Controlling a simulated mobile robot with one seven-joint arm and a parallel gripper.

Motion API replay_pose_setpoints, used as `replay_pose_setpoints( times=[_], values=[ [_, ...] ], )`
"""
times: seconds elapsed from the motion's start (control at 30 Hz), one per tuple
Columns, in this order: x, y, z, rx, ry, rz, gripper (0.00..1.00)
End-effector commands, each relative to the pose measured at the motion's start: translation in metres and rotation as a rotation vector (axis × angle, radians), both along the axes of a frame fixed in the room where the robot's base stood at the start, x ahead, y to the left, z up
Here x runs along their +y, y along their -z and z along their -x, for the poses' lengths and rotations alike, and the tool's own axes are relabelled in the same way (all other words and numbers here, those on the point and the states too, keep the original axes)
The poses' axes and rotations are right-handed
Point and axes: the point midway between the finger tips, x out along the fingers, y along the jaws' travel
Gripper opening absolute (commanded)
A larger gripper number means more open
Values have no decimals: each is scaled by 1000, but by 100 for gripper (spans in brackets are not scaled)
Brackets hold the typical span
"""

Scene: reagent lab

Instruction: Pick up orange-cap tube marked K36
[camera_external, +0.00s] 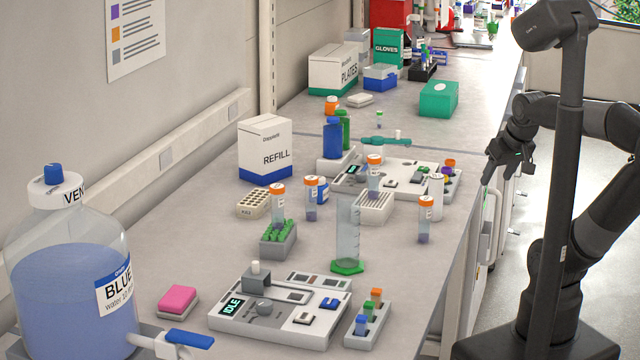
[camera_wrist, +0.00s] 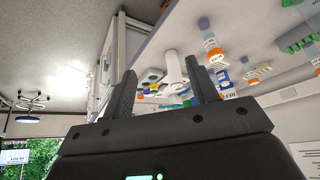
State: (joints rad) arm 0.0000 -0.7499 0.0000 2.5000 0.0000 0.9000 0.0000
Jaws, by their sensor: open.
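Several orange-cap tubes show in the external view, and I cannot read K36 on any of them. One tube (camera_external: 426,222) stands alone near the bench's right edge. Another tube (camera_external: 311,203) stands left of the graduated cylinder. One tube (camera_external: 279,208) is in the green-topped rack, and one (camera_external: 374,178) is at the white slotted rack. My gripper (camera_external: 487,178) is off the bench's right edge, apart from all tubes. In the tilted wrist view my gripper (camera_wrist: 163,84) is open and empty; an orange-cap tube (camera_wrist: 209,42) shows beyond its right finger.
A graduated cylinder (camera_external: 347,230) with a green base and a white cylinder (camera_external: 436,198) stand near the tubes. Two instruments (camera_external: 280,310) (camera_external: 395,175) lie before and behind them. A large blue-water bottle (camera_external: 70,270) stands front left. Open floor lies right of the bench.

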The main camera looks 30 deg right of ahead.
Motion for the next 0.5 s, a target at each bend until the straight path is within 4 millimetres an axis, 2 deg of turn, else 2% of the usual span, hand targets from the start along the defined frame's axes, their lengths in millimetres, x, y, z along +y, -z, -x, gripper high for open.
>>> replay_pose_setpoints(
  times=[0.17,0.27,0.37,0.5],
  values=[
    [0,-1,-1,1,0,-1,54],
    [3,-5,-11,6,-2,-2,54],
    [10,-15,-31,17,-3,-8,54],
    [25,-29,-74,36,-1,-13,54]
  ],
)
